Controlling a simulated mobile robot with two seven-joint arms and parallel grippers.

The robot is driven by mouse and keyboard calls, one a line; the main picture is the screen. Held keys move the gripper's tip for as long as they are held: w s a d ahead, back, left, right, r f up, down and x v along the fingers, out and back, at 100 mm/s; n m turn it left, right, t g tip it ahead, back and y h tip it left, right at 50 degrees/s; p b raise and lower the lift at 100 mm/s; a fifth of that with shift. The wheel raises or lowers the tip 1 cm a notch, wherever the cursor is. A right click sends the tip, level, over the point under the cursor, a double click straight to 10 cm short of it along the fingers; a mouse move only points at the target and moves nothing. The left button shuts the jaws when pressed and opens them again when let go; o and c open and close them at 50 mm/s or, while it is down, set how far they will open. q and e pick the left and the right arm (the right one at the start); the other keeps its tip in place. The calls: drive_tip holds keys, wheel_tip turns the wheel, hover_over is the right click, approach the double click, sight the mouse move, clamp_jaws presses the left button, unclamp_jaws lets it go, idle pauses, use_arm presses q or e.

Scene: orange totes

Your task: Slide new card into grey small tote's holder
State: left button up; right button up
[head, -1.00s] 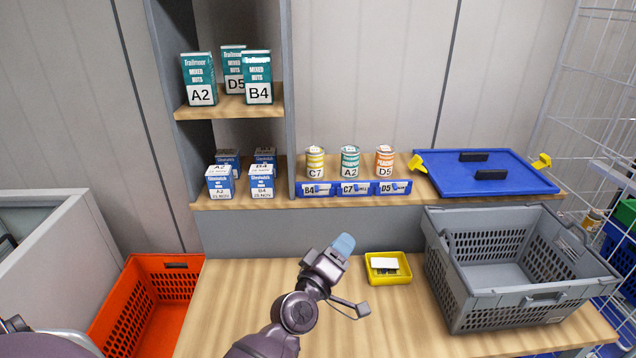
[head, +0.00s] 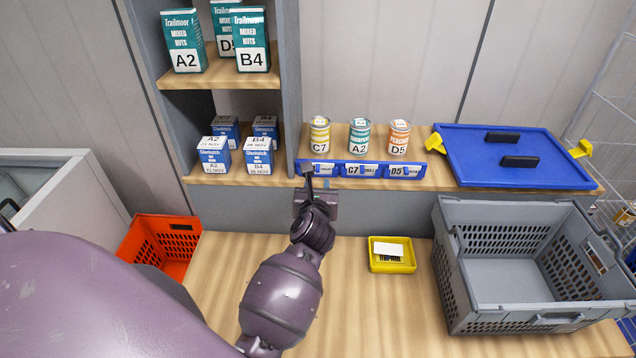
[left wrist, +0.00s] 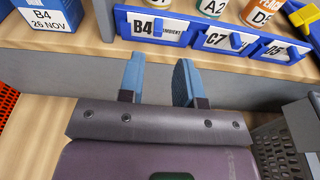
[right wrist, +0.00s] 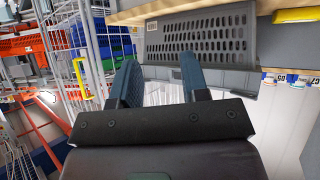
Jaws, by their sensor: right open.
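The grey tote (head: 505,228) stands empty on the right of the wooden bench; its side also shows in the right wrist view (right wrist: 235,72). I cannot make out a card in its holder. A white card (head: 388,249) lies in a small yellow tray (head: 393,268) left of the tote. My left gripper (head: 312,178) is at the shelf front, just below the B4 label holder; its fingers (left wrist: 157,82) are apart with nothing between them. My right gripper (right wrist: 158,84) is open and empty beside the tote, outside the head view.
Blue label holders (head: 363,170) marked B4, C7 and D5 line the shelf edge below three cans (head: 359,137). A blue lid (head: 470,160) lies to their right. Boxes stand on the left shelves. An orange tote (head: 165,240) is at left. The bench between is mostly clear.

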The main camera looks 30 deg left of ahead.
sight(317, 171)
use_arm(q)
drive_tip(key=b+x, duration=0.1)
drive_tip(key=x, duration=0.1)
drive_tip(key=shift+w+a+f+b, duration=0.15)
drive_tip(key=shift+w+a+b, duration=0.1)
drive_tip(key=shift+b, duration=0.05)
drive_tip(key=shift+b+x, duration=0.9)
drive_tip(key=shift+x, duration=0.8)
drive_tip(key=shift+w+a, duration=0.2)
drive_tip(key=shift+w, duration=0.05)
use_arm(e)
drive_tip(key=shift+w+a+f+t, duration=0.1)
drive_tip(key=shift+w+f+t, duration=0.2)
drive_tip(key=shift+w+f, duration=0.35)
use_arm(q)
drive_tip(key=shift+c, duration=0.2)
use_arm(e)
drive_tip(key=shift+r, duration=0.1)
